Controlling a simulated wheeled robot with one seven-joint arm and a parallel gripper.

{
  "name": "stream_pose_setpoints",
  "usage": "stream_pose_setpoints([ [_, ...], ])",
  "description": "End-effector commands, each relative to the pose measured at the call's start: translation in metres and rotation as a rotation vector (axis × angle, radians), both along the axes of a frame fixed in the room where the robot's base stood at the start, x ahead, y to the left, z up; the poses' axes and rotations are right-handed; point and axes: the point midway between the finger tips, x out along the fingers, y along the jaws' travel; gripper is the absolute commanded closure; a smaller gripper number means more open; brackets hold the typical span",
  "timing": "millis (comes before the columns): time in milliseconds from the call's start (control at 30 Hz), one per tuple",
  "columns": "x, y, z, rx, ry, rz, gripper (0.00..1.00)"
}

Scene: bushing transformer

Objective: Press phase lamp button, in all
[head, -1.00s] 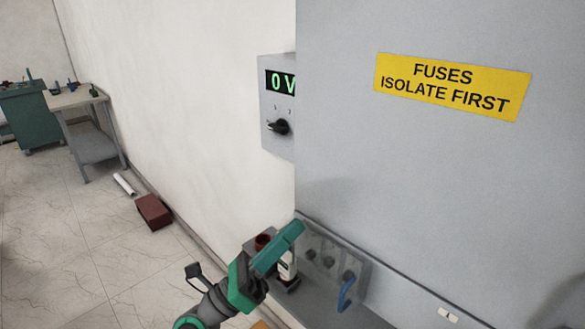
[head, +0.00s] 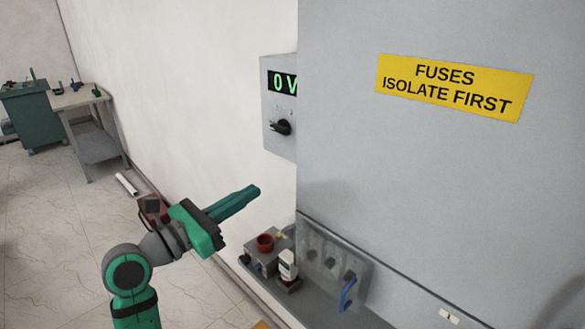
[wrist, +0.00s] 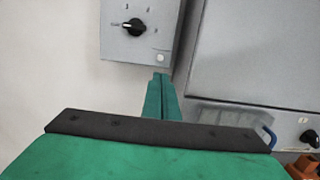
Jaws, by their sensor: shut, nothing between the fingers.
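A grey wall box (head: 276,142) with a green "0 V" display (head: 283,82) and a black rotary knob (head: 281,127) hangs on the white wall beside the large grey cabinet. In the wrist view, the box (wrist: 115,45) also shows a small pale round button or lamp (wrist: 160,57) near its lower right corner. I cannot tell for sure that this is the phase lamp button. My gripper (head: 254,190) is shut and empty, below and left of the box in the head view. In the wrist view its fingertips (wrist: 160,75) appear just under the pale button, apparently not touching it.
The grey cabinet (head: 430,180) with a yellow sign (head: 455,88) fills the right. Below are a red round piece (head: 265,242), a white device (head: 288,264) and a clear panel with a blue handle (head: 347,295). A bench (head: 95,140) stands far left.

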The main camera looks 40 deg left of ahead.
Motion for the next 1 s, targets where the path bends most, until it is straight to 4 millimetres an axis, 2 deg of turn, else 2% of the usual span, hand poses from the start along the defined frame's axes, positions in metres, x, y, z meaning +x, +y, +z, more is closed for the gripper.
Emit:
stream_pose_setpoints([
  [267, 0.010, -0.001, 0.001, 0.000, 0.000, -0.002, 1.00],
  [800, 0.105, -0.002, 0.010, -0.001, 0.000, -0.004, 1.00],
  [1000, 0.129, -0.001, 0.013, -0.001, -0.001, -0.002, 1.00],
])
